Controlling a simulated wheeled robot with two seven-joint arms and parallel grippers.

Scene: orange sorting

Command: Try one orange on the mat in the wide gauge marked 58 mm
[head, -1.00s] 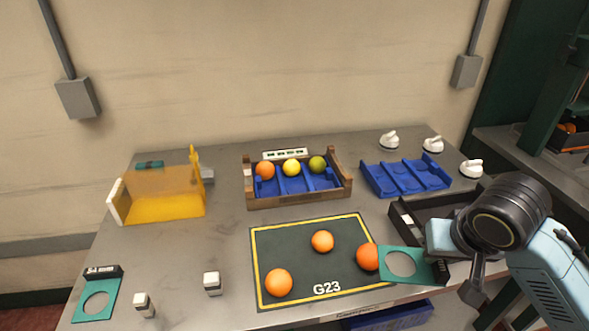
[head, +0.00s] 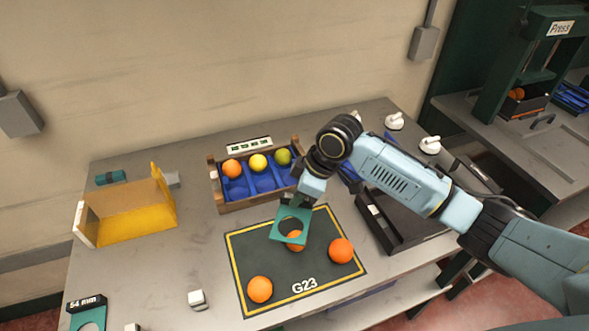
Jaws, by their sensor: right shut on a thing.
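My right gripper (head: 299,202) is shut on a green gauge plate (head: 288,213) with a round hole, above the back middle of the dark mat (head: 275,262) marked G23. No marking is readable on the held gauge. An orange (head: 295,247) on the mat is partly hidden by the gauge; I cannot tell whether they touch. Two more oranges lie on the mat, one at the front left (head: 260,290) and one at the right (head: 341,250). Another green gauge (head: 92,316), labelled 54 mm, stands at the bottom left. My left gripper is out of view.
A wooden crate (head: 236,205) with blue compartments holds an orange, a yellow and a green fruit behind the mat. A yellow bin (head: 140,219) stands at the left. A black tray (head: 408,230) is at the right.

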